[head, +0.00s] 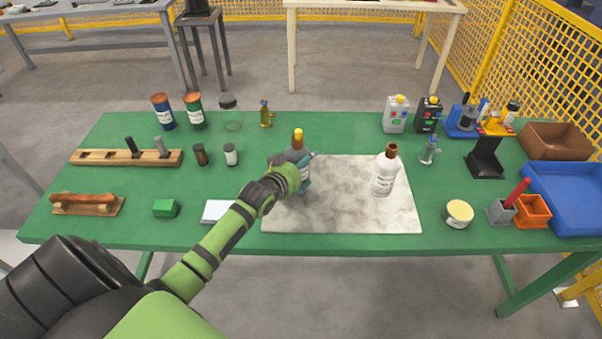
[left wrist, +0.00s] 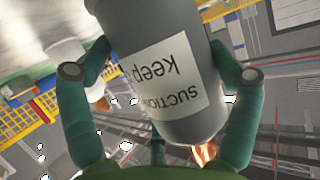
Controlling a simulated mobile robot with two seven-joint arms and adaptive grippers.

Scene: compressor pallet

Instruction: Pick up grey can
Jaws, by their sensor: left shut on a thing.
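The grey can (head: 297,153) with an orange-yellow top is at the left part of a pale marbled board. My left gripper (head: 301,172) is shut around its body. In the left wrist view the can (left wrist: 160,60) fills the middle, with a white label reading "SUCTION" and "Keep" upside down. The green fingers (left wrist: 158,85) press on it from both sides. The gripper hides the can's lower part in the head view, so I cannot tell whether its base touches the board. My right gripper is not in view.
A white bottle (head: 384,176) with a brown cap stands upright on the marbled board (head: 340,215). A cream tin (head: 458,213) and a grey holder (head: 499,213) are to the right. A white block (head: 219,212) lies near my left forearm. Green table (head: 330,130) is clear behind the board.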

